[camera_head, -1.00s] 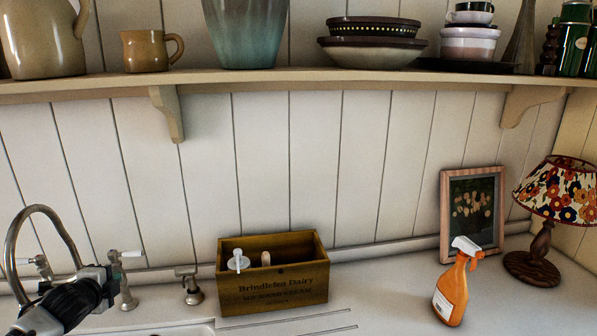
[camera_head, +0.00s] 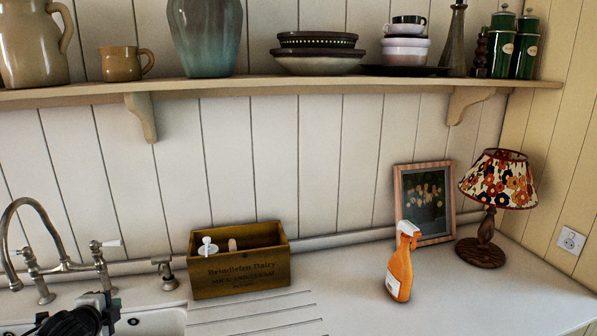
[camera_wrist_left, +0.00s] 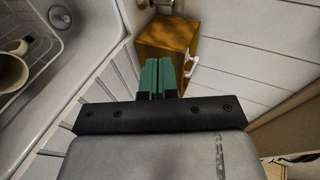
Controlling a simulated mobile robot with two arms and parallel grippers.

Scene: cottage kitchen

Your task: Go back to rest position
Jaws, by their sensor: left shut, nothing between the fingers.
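My left gripper (camera_head: 100,306) shows at the bottom left of the head view, low over the sink area and left of the wooden box. In the left wrist view its two green fingers (camera_wrist_left: 158,72) are together with nothing between them. The wooden "Brindlefen Dairy" box (camera_head: 240,276) stands on the counter against the wall, holding a white-topped item and a wooden handle. The box (camera_wrist_left: 165,40) also shows beyond the fingertips in the wrist view. My right gripper is not in view.
A tap (camera_head: 35,220) stands over the sink (camera_head: 155,322) at left. A mug (camera_wrist_left: 12,74) is in the sink. An orange spray bottle (camera_head: 399,272), a framed picture (camera_head: 424,228) and a lamp (camera_head: 489,225) stand at right. The shelf (camera_head: 300,86) carries crockery. The front-right counter is clear.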

